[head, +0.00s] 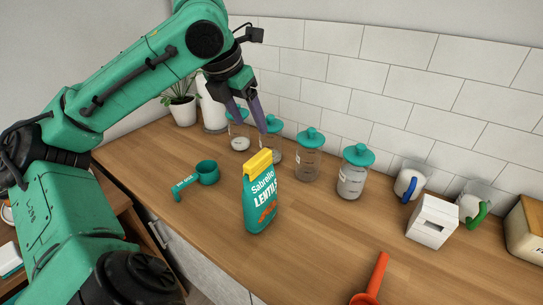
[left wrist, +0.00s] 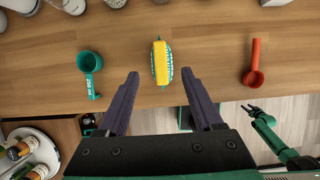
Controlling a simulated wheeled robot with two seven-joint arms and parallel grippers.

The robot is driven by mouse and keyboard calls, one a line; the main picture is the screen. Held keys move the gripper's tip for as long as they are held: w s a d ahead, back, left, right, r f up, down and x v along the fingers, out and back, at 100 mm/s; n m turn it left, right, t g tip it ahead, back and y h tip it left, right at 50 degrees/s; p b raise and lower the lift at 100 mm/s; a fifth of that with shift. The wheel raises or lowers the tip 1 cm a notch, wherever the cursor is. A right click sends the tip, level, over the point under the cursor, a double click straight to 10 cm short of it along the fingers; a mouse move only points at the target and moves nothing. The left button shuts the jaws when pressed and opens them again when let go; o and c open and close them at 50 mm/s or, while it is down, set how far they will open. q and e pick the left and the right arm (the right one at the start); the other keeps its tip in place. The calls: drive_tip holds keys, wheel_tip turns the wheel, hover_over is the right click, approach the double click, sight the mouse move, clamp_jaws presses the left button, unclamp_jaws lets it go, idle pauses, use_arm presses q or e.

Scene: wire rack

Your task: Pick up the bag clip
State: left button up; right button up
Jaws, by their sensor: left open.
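The bag clip (head: 258,162) is a yellow bar across the top of an upright teal lentils bag (head: 262,205) on the wooden counter. In the left wrist view the yellow clip (left wrist: 160,64) shows from above, with teal bag edges around it. My left gripper (head: 243,112) is open and empty, above and behind the clip in the head view. In the left wrist view its fingertips (left wrist: 160,76) are spread to either side of the clip's near end, apart from it. My right gripper (left wrist: 251,109) shows small at the right of the left wrist view; its opening is unclear.
A teal measuring cup (head: 207,172) lies left of the bag, and a red scoop (head: 375,280) lies at the front right. Several teal-lidded jars (head: 352,180) line the tiled wall. A white box (head: 432,222) stands at the right. Counter around the bag is clear.

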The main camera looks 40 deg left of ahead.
use_arm(q)
drive_tip(key=b, duration=0.2)
hover_over(259, 156)
drive_tip(key=s, duration=0.3)
wheel_tip(259, 156, down, 6)
drive_tip(key=shift+r, duration=0.1)
drive_tip(key=x, duration=0.3)
drive_tip(key=b+x, duration=0.1)
drive_tip(key=x, duration=0.2)
drive_tip(key=shift+w+d+r, duration=0.1)
drive_tip(key=shift+w+d, duration=0.05)
drive_tip(key=shift+w, duration=0.1)
drive_tip(key=shift+w+f, duration=0.15)
drive_tip(key=shift+f, duration=0.25)
drive_tip(key=shift+c, duration=1.2)
clamp_jaws()
use_arm(e)
drive_tip(key=s+f, duration=0.2)
drive_tip(key=f, duration=0.2)
drive_tip(key=shift+s+a, duration=0.2)
drive_tip(key=shift+s, duration=0.2)
